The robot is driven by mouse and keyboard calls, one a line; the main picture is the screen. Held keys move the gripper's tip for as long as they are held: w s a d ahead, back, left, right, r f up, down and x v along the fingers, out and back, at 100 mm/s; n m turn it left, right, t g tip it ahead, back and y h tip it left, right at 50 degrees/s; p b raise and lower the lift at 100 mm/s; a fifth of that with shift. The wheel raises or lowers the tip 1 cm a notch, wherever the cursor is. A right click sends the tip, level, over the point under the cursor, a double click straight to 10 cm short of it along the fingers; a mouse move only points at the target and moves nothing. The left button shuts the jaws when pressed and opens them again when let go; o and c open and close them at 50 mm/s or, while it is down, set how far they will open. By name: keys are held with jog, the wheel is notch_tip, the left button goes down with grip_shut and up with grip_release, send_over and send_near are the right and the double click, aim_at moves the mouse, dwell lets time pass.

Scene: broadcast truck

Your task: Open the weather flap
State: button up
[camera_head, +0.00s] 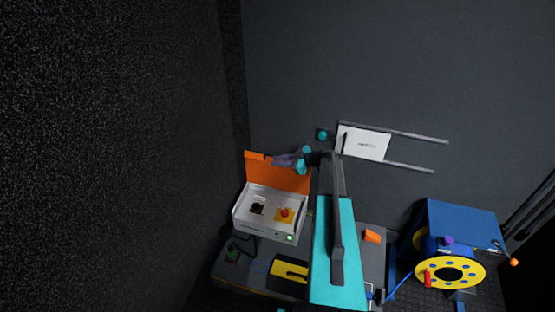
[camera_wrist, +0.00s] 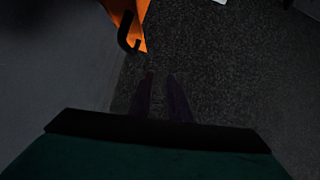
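The orange weather flap (camera_head: 285,177) stands raised at the back of a white box (camera_head: 264,232) in the head view. The box's inside shows a black knob (camera_head: 257,208) and a red button on a yellow plate (camera_head: 285,214). My gripper (camera_head: 276,161) is at the flap's top edge, pointing left; whether it touches the flap cannot be told. In the wrist view, an orange part (camera_wrist: 124,14) with a black hooked handle (camera_wrist: 126,36) lies ahead and left of my gripper (camera_wrist: 160,80). Its fingers are a little apart with nothing between them.
The box stands on a grey bench with a yellow-and-black item (camera_head: 289,271) and a small orange block (camera_head: 372,236). A blue cable reel (camera_head: 460,222) stands at right. A white panel on rails (camera_head: 366,143) is on the back wall. A dark wall is close on the left.

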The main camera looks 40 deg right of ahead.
jog(key=s+a+b, duration=0.1)
jog(key=s+a, duration=0.3)
jog(key=s, duration=0.3)
jog(key=shift+s+a+r, duration=0.15)
jog(key=shift+s+r, duration=0.25)
jog(key=shift+s, duration=0.15)
dwell(0.6)
